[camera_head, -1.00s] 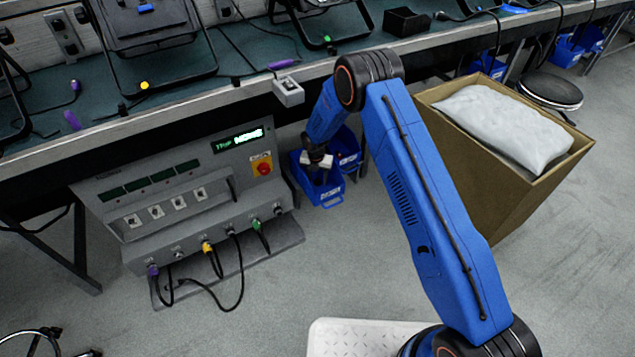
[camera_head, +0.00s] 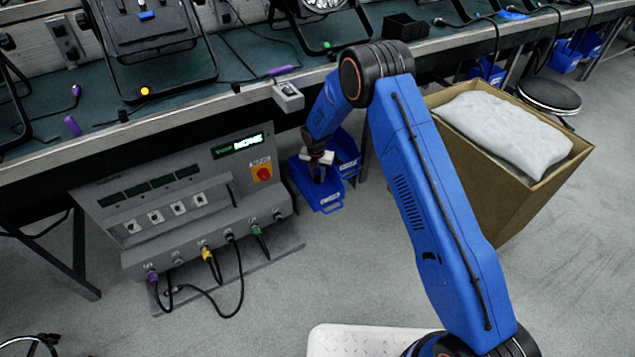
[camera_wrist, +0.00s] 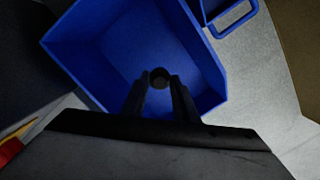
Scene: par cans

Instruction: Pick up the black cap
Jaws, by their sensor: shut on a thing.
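The black cap (camera_wrist: 160,76) shows in the wrist view as a small dark round piece between my fingertips. My gripper (camera_wrist: 159,86) is shut on it, over the inside of a blue bin (camera_wrist: 95,50). In the head view my gripper (camera_head: 320,168) points down at the blue bin (camera_head: 327,203) on the floor under the bench. The cap cannot be made out in the head view. I cannot tell whether the cap still touches the bin's floor.
A second blue bin (camera_head: 347,147) stands close behind. A grey control box (camera_head: 180,205) with plugged cables is to the left. A cardboard box (camera_head: 485,205) stands to the right.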

